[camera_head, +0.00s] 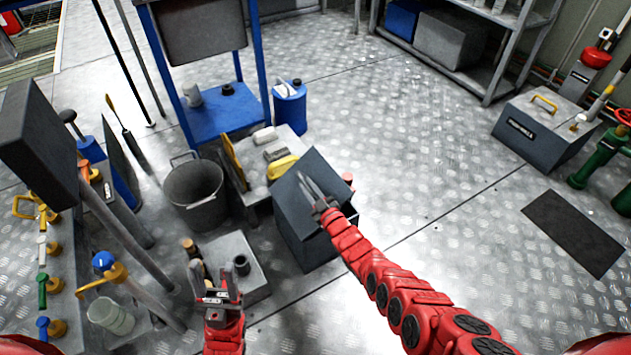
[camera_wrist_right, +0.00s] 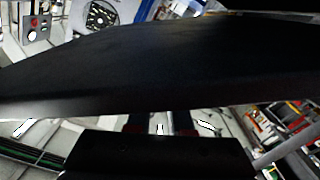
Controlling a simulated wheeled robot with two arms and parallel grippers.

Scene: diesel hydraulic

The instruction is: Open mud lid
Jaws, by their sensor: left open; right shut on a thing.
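A dark grey box-like block (camera_head: 296,228) stands on the floor in the centre of the head view, with a dark, slanted upper face. I cannot tell whether this face is the mud lid. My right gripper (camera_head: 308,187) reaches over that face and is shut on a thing. In the right wrist view a broad dark panel (camera_wrist_right: 160,65) fills the middle and hides what the fingers hold. My left gripper (camera_head: 213,278) is open, at the lower left, in front of a small grey stand. A grey box with a yellow handle and a dark label (camera_head: 545,130) stands at the right.
A dark bucket (camera_head: 196,195) and a low bench with a yellow item (camera_head: 282,167) stand left of the block. Valves (camera_head: 102,262) and a post-mounted dark panel crowd the left. A dark floor plate (camera_head: 572,233) lies right. The floor between is clear.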

